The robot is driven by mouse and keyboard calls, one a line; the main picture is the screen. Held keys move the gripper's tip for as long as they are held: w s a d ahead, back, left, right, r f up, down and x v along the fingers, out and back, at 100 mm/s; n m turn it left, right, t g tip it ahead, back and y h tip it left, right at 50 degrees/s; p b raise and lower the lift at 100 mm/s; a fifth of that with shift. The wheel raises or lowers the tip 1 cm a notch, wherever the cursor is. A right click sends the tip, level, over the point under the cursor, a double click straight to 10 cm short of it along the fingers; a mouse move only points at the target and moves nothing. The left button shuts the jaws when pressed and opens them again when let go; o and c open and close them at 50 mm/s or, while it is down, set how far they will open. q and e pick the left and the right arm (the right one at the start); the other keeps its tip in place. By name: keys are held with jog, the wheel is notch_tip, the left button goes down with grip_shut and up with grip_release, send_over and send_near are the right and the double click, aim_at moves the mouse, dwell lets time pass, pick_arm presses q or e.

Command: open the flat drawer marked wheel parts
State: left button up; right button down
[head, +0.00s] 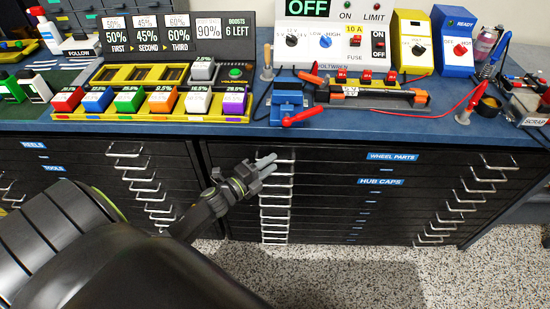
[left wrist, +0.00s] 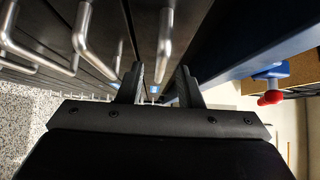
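The flat drawer marked wheel parts (head: 440,159) is the top one in the right-hand black cabinet, flush with the front. Its white-on-blue label (head: 391,157) is right of centre. It has a silver handle at the left (head: 286,157) and another at the right (head: 498,166). My left gripper (head: 270,164) is at the left handle, its fingers pointing right. In the left wrist view the gripper (left wrist: 160,80) is open, with a silver handle (left wrist: 165,42) lying between the fingertips, apart from both. My right gripper is not in view.
The hub caps label (head: 381,182) marks a drawer below, with more handles beneath. The blue worktop (head: 330,127) overhangs the drawers and carries a blue vise (head: 288,104), coloured blocks and meters. Speckled floor (head: 350,270) in front is clear.

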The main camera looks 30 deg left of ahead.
pick_arm(q)
jog(key=shift+x, duration=1.3)
grip_shut()
